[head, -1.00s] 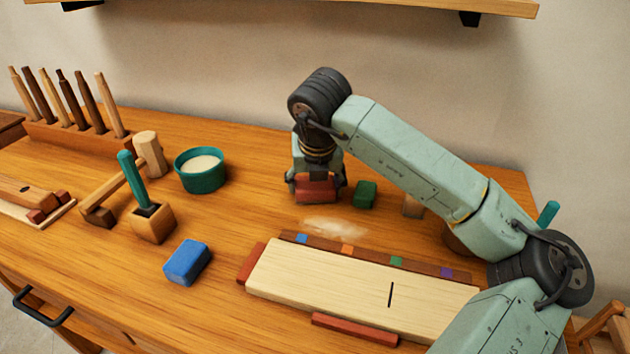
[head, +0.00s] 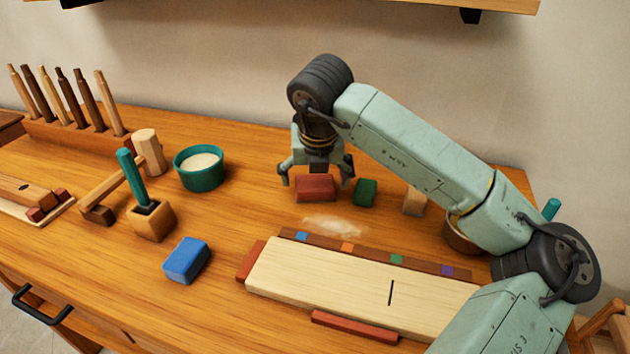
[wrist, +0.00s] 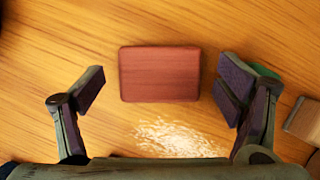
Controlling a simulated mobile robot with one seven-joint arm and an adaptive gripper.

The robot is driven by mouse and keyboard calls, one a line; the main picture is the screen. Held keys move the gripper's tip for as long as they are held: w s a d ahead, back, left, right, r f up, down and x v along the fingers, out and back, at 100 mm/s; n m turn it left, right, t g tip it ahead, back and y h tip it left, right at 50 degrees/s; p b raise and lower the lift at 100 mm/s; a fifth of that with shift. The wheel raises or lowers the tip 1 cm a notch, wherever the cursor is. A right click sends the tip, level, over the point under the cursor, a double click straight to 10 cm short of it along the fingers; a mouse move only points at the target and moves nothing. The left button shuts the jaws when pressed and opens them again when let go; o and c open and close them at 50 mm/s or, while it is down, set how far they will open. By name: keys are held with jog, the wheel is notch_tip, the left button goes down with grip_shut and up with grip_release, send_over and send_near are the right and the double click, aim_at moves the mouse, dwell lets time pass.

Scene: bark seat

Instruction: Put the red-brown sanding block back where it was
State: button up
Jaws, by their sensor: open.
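The red-brown sanding block (head: 315,188) lies flat on the bench behind the pale board, just left of a green block (head: 365,192). In the wrist view the red-brown block (wrist: 160,74) lies ahead of and between my spread fingers, with clear gaps on both sides. My gripper (head: 317,180) is open and empty above the block; in the wrist view its fingers (wrist: 163,88) show at left and right. The green block (wrist: 265,72) is mostly hidden behind the right finger there.
Pale dust (head: 335,226) lies in front of the block. The pale board (head: 340,285) has a strip with coloured squares (head: 347,249) behind it. A blue block (head: 187,260), a teal bowl (head: 200,168) and a mallet (head: 149,152) stand left. A tan block (head: 414,200) stands right.

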jog(key=b+v, duration=0.2)
jog(key=v, duration=0.8)
jog(key=shift+r, duration=0.25)
